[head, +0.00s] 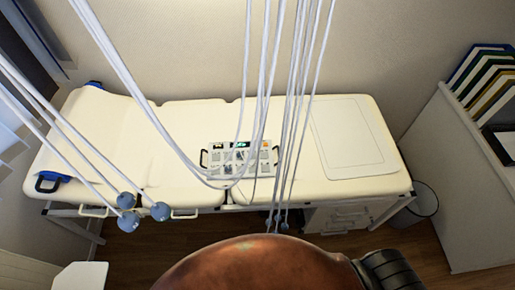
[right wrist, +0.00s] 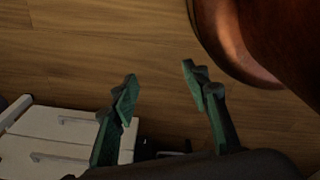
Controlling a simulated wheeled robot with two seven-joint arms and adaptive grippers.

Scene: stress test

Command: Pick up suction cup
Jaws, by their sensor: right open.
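Several blue-grey suction cups hang on white cables in the head view. Three hang at the left in front of the bed: an upper one (head: 126,200), a right one (head: 161,211) and a lower one (head: 128,222). More small dark blue cups (head: 284,226) hang near the middle, just above the brown rounded form. My right gripper (right wrist: 160,78) is open and empty in the right wrist view, with wooden floor behind its green-lined fingers. No cup is clearly visible between or beside its fingers. My left gripper is in neither view.
A padded cream bed (head: 180,120) carries a white control device (head: 240,158). A large brown rounded form (head: 260,265) fills the bottom middle; a similar brown surface (right wrist: 240,45) lies right of my right gripper. White drawers (right wrist: 65,135) stand at left. A bin (head: 425,203) stands at right.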

